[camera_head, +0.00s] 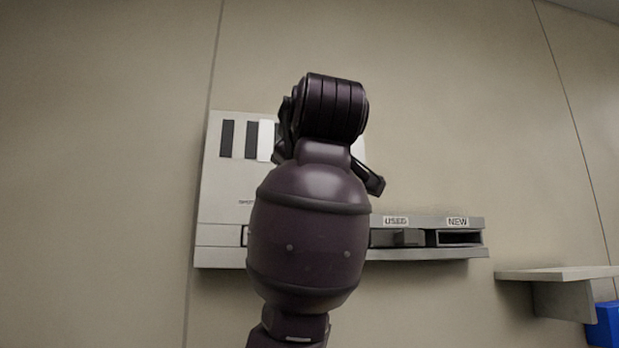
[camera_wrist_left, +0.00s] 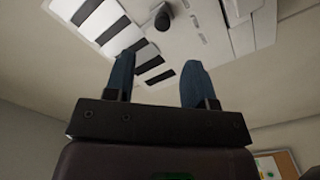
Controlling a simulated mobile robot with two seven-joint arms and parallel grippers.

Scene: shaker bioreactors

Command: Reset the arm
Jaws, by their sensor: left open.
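My left arm rises through the middle of the head view, dark purple. Its wrist covers part of a white wall-mounted unit (camera_head: 222,185). The gripper is mostly hidden behind the wrist there; one dark part sticks out at its right. In the left wrist view, the two bluish fingers of my left gripper (camera_wrist_left: 157,70) stand apart with nothing between them. Beyond them is the same white unit (camera_wrist_left: 215,45) with a row of dark slots; I cannot judge the gap between fingers and unit. My right gripper is in neither view.
Right of the arm, a ledge carries slots labelled USED (camera_head: 396,222) and NEW (camera_head: 457,222). A wall shelf (camera_head: 555,273) and a blue box (camera_head: 604,325) are at the lower right. A pinboard (camera_wrist_left: 268,166) shows in the wrist view. The left wall is bare.

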